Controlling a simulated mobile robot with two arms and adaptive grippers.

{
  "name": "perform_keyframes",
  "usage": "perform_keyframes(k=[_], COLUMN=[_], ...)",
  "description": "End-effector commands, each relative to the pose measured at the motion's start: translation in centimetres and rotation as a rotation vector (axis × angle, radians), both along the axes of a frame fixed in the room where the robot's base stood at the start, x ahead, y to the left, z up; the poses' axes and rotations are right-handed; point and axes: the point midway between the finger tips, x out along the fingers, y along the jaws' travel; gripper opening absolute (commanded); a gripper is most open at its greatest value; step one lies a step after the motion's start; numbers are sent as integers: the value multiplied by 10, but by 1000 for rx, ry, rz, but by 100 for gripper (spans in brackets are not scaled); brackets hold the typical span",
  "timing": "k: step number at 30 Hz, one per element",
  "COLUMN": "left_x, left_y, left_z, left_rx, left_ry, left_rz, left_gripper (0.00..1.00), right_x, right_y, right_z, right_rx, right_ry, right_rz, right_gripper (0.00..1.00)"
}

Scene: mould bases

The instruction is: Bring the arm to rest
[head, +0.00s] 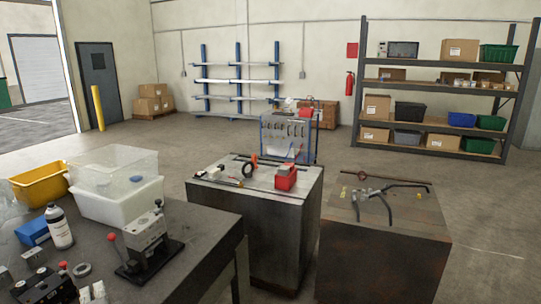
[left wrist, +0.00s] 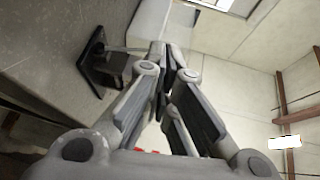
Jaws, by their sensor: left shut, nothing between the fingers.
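My left gripper (left wrist: 168,72) fills the middle of the left wrist view. Its two fingers meet at the tips, and nothing is held between them. I cannot make out the gripper clearly in the head view. My right gripper is in neither view. In the head view a grey mould block on a black base (head: 150,240), with a red-knobbed lever, stands on the dark table (head: 205,240) at the lower left. A dark plate-like thing (left wrist: 95,62) shows beyond the fingers in the left wrist view; I cannot tell what it is.
A white bin (head: 112,207), a yellow bin (head: 40,186), a bottle (head: 59,228) and a blue box (head: 32,232) crowd the table. Two metal blocks, one middle (head: 260,235) and one right (head: 375,250), carry tools. Shelving (head: 440,90) stands behind, across open floor.

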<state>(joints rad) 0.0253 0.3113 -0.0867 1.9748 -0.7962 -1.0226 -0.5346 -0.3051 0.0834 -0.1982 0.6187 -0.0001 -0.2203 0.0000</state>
Motion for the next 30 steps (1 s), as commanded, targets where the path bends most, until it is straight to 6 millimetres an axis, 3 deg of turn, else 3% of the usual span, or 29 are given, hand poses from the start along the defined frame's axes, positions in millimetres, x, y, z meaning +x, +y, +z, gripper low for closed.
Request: perform_keyframes(k=[11,18,24,30], left_x=[-72,-161,-230,-289], left_y=[-48,-111,-161,-202], left_z=[-88,-149,-170,-173], left_rx=[-444,-861,-1127,-1324], left_ry=[101,249,377,497], left_rz=[44,151,256,356], left_gripper=[0,0,0,0], right_x=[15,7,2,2], right_y=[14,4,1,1], right_z=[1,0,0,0], right_rx=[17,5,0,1], right_ry=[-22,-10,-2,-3], right_rz=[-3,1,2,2], right_gripper=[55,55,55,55])
